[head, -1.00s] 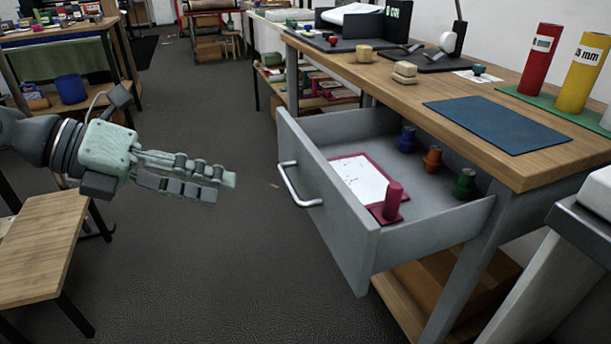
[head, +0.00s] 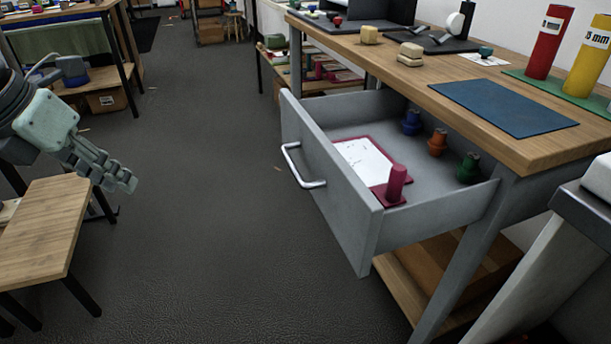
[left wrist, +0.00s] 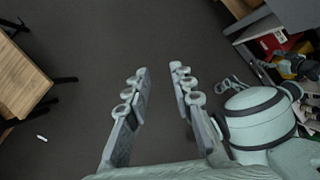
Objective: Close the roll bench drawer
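The roll bench drawer (head: 330,190) is grey and stands pulled out from under the wooden bench top (head: 400,75). Its metal bar handle (head: 301,168) is on the front face, toward the left. Inside lie a white sheet on a dark red board (head: 378,172), a magenta stamp-like piece (head: 396,184), and blue, orange and green knobs (head: 437,143). My left gripper (head: 122,184) is at the left of the head view, well apart from the handle, touching nothing. In the left wrist view its fingers (left wrist: 162,82) are spread and empty. My right gripper does not show.
A low wooden table (head: 40,230) stands at the left, close below my left gripper. Dark floor (head: 210,180) lies clear between it and the drawer. A blue mat (head: 503,107) and red and yellow rolls (head: 548,42) are on the bench top.

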